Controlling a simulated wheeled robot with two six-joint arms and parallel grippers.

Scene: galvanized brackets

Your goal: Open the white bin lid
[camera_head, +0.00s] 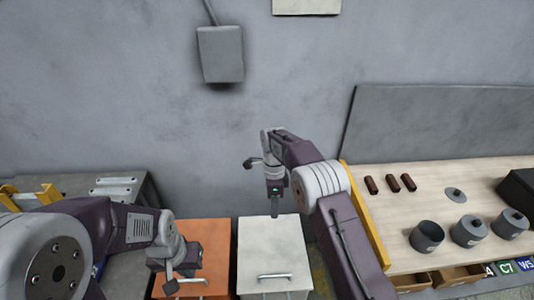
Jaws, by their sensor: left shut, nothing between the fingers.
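The white bin (270,245) stands low in the middle of the view. Its lid looks flat and closed, with a metal bar handle (273,276) near the front edge. My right gripper (274,208) points down over the far edge of the white lid; its fingers show as one narrow block, so I cannot tell whether they are open. My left gripper (171,284) is shut and empty, over the orange bin (208,232) left of the white one. The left gripper and wrist hide part of the orange bin.
On the right, a wooden workbench (400,220) holds several grey pots (427,236), dark red blocks (392,184) and a black box (518,190). A grey bench (150,190) with metal brackets (115,181) stands at the left. A grey wall (130,90) closes the back.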

